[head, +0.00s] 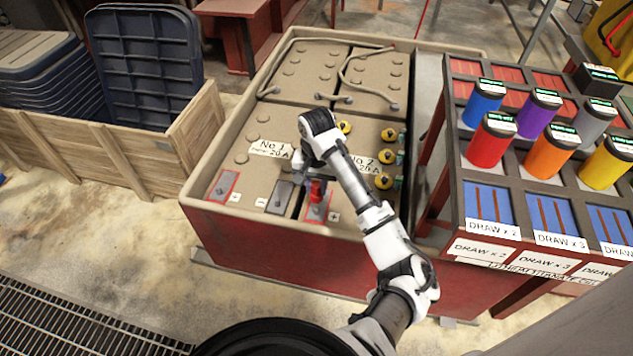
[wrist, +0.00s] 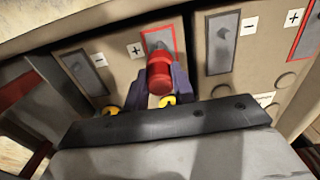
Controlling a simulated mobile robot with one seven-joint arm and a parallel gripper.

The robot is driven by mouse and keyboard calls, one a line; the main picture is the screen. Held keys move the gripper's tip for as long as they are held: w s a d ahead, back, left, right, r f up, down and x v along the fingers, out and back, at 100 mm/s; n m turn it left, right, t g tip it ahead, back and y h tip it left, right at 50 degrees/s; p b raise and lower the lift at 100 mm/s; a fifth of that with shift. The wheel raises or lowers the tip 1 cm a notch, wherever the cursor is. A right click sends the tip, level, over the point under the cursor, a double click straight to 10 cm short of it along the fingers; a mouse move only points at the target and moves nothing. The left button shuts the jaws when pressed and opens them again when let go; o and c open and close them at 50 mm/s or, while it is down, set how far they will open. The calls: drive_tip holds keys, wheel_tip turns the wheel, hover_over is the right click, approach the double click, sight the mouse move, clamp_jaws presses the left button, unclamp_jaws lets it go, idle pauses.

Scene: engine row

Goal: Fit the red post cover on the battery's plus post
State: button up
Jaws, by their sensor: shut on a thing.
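My gripper (head: 318,180) is shut on the red post cover (head: 316,190), a small red cylinder. In the wrist view the cover (wrist: 160,75) sits between the two dark fingers of my gripper (wrist: 160,88). It is at the red-outlined plus plate (wrist: 152,38) of the battery marked No 2, with a plus label beside it. The plate also shows in the head view (head: 317,212), just below the cover. The post is hidden, and I cannot tell whether the cover touches it or sits on it.
The batteries lie in a large tan-rimmed box (head: 195,190). Another red-outlined plus plate (head: 223,186) and a grey minus plate (head: 280,197) are to the left. Yellow caps (head: 388,157) stand at the right. A rack of coloured canisters (head: 490,140) stands beside the box.

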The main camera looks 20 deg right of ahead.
sight(316, 209)
drive_tip(key=shift+f+b, duration=0.75)
drive_tip(key=shift+f, duration=2.6)
drive_tip(key=shift+f, duration=0.15)
drive_tip(key=o, duration=1.1)
wheel_tip(316, 209, up, 14)
drive_tip(key=p, duration=0.4)
drive_tip(key=shift+p, duration=0.3)
drive_tip(key=shift+w+a+f, duration=0.1)
